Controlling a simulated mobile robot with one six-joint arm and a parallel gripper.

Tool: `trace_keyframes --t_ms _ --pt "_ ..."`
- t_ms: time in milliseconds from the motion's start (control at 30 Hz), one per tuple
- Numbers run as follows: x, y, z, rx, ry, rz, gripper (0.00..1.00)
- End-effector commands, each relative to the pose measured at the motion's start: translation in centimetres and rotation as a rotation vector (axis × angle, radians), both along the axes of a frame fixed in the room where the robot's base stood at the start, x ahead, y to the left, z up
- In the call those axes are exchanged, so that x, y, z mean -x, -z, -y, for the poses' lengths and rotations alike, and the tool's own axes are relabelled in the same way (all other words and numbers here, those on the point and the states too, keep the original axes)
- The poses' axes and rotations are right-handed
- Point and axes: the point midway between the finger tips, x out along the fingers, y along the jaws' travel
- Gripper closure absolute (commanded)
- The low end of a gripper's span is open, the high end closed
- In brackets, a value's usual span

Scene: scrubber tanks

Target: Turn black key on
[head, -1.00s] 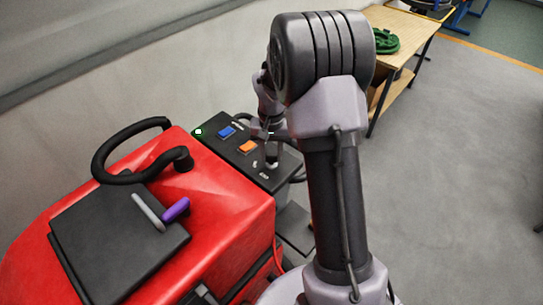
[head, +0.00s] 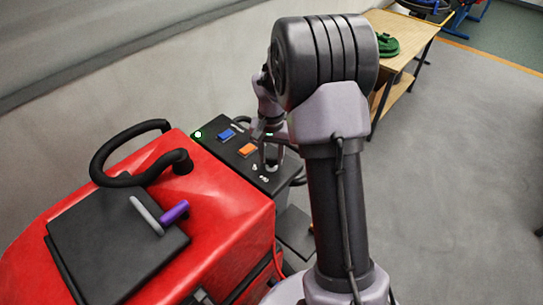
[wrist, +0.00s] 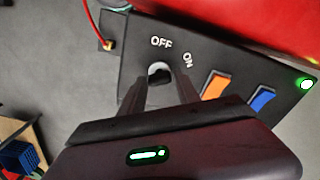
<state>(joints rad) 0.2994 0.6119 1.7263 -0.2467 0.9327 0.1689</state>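The black control panel (head: 222,152) sits at the back of the red machine. Its key switch (wrist: 158,70) shows in the wrist view as a pale round plate with a small dark shape on it, beside the white OFF and ON labels. The black key itself is hard to make out, and its angle is unclear. My gripper (wrist: 161,90) is open, with its two dark fingertips apart on either side of the switch and nothing visible held between them. In the head view my gripper (head: 271,162) points down over the panel's near right end.
An orange switch (wrist: 216,86) and a blue switch (wrist: 262,98) lie along the panel, with a lit green lamp (wrist: 306,84) at the far end. The black steering handle (head: 140,150) and purple lever (head: 174,212) are to the left. A wooden table (head: 412,45) stands behind.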

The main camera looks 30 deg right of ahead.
Motion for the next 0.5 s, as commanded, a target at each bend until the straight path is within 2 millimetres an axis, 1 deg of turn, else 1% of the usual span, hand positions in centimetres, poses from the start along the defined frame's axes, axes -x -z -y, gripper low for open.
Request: trace_keyframes --t_ms 33,67,367,467,500 --pt "0.0 0.0 0.0 -0.001 0.000 -0.001 0.50" --pt "0.0 0.0 0.0 -0.001 0.000 -0.001 0.45" --pt "0.1 0.0 0.0 -0.001 -0.001 -0.002 0.45" --pt "0.1 -1.0 0.0 -0.001 0.000 -0.002 0.45" --pt "0.0 -1.8 0.0 -0.001 -0.001 -0.001 0.45"
